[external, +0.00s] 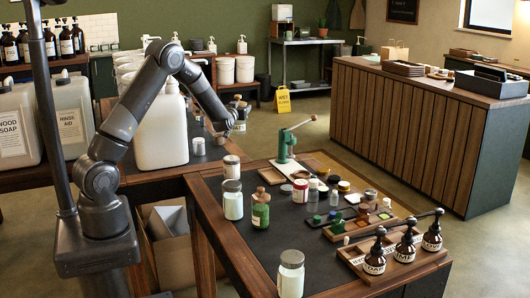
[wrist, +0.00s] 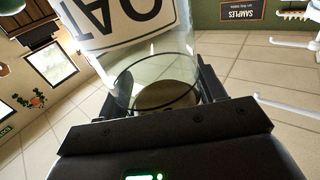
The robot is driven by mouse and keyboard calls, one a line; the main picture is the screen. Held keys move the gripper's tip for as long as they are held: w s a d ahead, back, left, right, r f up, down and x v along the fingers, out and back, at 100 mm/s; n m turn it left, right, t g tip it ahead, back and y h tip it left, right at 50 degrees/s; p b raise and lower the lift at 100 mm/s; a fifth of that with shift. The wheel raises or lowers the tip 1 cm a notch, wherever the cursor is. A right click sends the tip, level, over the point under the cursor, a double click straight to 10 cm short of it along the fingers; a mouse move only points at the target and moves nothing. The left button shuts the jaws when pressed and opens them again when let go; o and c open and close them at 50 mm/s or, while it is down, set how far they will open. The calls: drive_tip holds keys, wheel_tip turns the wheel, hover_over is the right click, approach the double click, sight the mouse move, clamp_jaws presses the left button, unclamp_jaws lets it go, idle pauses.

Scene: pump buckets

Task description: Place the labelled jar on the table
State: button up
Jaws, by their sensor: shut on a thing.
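In the wrist view, my gripper (wrist: 158,92) is shut on a clear glass jar (wrist: 155,72). The jar bears a white label (wrist: 125,22) with large black letters reading "OAT", and its glass edge faces the camera. In the external view, my gripper (external: 236,118) is raised at the far end of the bent arm, beyond the table's back left corner. The held jar is too small and partly hidden there to make out clearly. The table (external: 222,225) has a dark top and a brown wooden rim, and stands in the foreground.
The table carries several jars, among them a green one (external: 261,210) and a pale one (external: 291,275), plus a green hand press (external: 285,147) and pump bottles (external: 404,246). A large white jug (external: 160,130) stands near my arm. The table's front middle has bare room.

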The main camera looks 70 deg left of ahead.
drive_tip(key=s+a+f, duration=0.4)
drive_tip(key=a+f, duration=1)
drive_tip(key=f, duration=0.2)
drive_tip(key=shift+a+g+y, duration=0.2)
drive_tip(key=shift+g+y, duration=0.1)
drive_tip(key=o, duration=1.5)
drive_tip(key=shift+f, duration=0.15)
drive_tip(key=shift+c, duration=0.2)
